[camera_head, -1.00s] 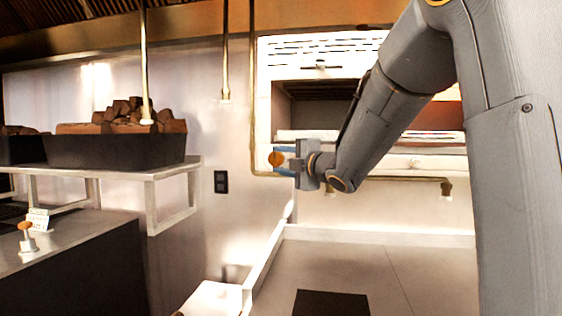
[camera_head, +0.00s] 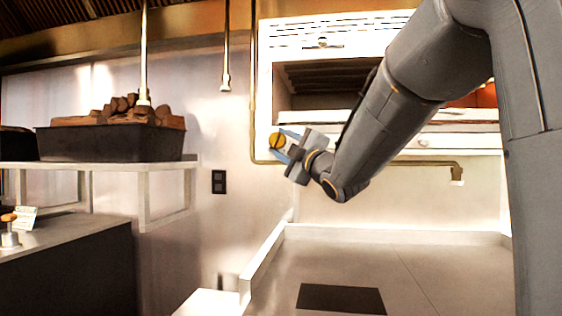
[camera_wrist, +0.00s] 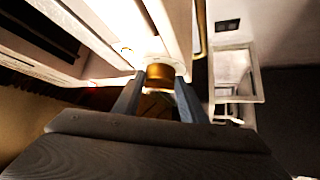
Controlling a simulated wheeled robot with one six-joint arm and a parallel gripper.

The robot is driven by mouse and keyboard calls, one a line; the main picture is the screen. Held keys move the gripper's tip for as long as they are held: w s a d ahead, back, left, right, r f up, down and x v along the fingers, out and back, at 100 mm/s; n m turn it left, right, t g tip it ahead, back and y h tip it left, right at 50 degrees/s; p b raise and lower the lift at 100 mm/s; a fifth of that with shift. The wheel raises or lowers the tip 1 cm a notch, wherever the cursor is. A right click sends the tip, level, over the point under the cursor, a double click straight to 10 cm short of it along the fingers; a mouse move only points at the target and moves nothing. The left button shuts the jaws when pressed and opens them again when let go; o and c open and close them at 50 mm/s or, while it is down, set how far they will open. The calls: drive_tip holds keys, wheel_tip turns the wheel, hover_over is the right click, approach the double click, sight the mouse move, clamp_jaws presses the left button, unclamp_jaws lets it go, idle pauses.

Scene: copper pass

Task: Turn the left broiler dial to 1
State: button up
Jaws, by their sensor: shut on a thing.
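The left broiler dial is a brass-orange round knob (camera_head: 277,141) by the lower left edge of the white broiler (camera_head: 264,80). My gripper (camera_head: 285,145) is shut on it, with the jaws tilted in the head view. In the wrist view the dial (camera_wrist: 160,74) sits between the two fingertips of my gripper (camera_wrist: 158,88). A dark line crosses the dial's face in the head view. I cannot read any numbers around it.
A brass pipe (camera_head: 253,110) runs down just left of the broiler. A black bin of wood chunks (camera_head: 110,145) stands on a shelf (camera_head: 150,166) at left. A counter with a small knob (camera_head: 10,232) is at lower left. The floor ahead is clear.

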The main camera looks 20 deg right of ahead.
drive_tip(key=shift+w+a+f+m+t+h+b, duration=0.15)
drive_tip(key=shift+m+t+h+b, duration=0.3)
drive_tip(key=shift+b, duration=0.6)
drive_tip(key=shift+s+d+f+m+t+b, duration=0.1)
drive_tip(key=shift+f+m+t+b, duration=0.15)
drive_tip(key=shift+m+b, duration=0.6)
drive_tip(key=shift+w+a+f+m+t+h+b, duration=0.1)
drive_tip(key=shift+m+t+h+b, duration=0.25)
drive_tip(key=shift+b, duration=0.9)
drive_tip(key=shift+m+t+h+b, duration=0.4)
drive_tip(key=shift+m+b, duration=0.35)
drive_tip(key=shift+b, duration=0.45)
drive_tip(key=shift+r+m+t+h+b, duration=0.15)
drive_tip(key=shift+m+t+h+b, duration=0.15)
drive_tip(key=shift+m+b, duration=0.25)
drive_tip(key=o, duration=1)
drive_tip(key=shift+o, duration=0.2)
drive_tip(key=v, duration=0.7)
drive_tip(key=shift+s, duration=0.4)
